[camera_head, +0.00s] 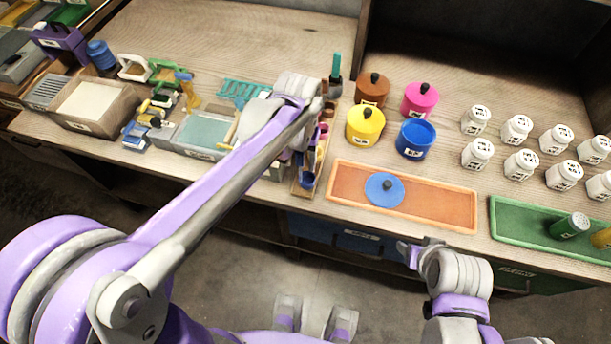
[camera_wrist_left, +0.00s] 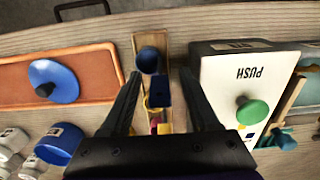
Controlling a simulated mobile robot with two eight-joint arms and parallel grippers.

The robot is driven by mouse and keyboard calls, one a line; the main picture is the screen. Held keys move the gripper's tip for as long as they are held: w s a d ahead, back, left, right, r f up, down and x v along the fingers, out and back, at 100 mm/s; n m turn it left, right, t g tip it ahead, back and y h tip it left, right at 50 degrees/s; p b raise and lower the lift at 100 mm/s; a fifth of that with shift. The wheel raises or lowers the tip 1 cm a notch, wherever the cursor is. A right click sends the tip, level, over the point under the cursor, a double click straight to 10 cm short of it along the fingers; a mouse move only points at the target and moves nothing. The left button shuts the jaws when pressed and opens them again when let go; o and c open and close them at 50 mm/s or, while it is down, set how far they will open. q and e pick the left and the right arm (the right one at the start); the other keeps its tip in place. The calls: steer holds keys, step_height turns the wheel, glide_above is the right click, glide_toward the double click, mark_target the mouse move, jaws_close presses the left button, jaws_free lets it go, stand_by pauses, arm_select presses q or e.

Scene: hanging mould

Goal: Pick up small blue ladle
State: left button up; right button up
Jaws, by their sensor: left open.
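The small blue ladle (camera_wrist_left: 150,60) shows its round blue cup near the end of a narrow wooden rack (camera_wrist_left: 164,27) in the left wrist view. A darker blue piece (camera_wrist_left: 163,92) lies just behind the cup; I cannot tell if it belongs to the ladle. In the head view a blue cup (camera_head: 308,180) shows at the rack's near end. My left gripper (camera_wrist_left: 160,76) is open over the rack, its fingers on either side of the cup and apart from it. My right gripper (camera_head: 408,254) hangs off the table's front edge; its jaws are unclear.
An orange tray (camera_head: 440,204) with a blue lid (camera_head: 384,190) lies right of the rack. A blue pot (camera_head: 414,139) and several white jars stand beyond. A white box marked PUSH (camera_wrist_left: 225,85) with a green knob stands close beside the rack.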

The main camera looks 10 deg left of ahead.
arm_select(q)
jaws_close()
stand_by(1.4)
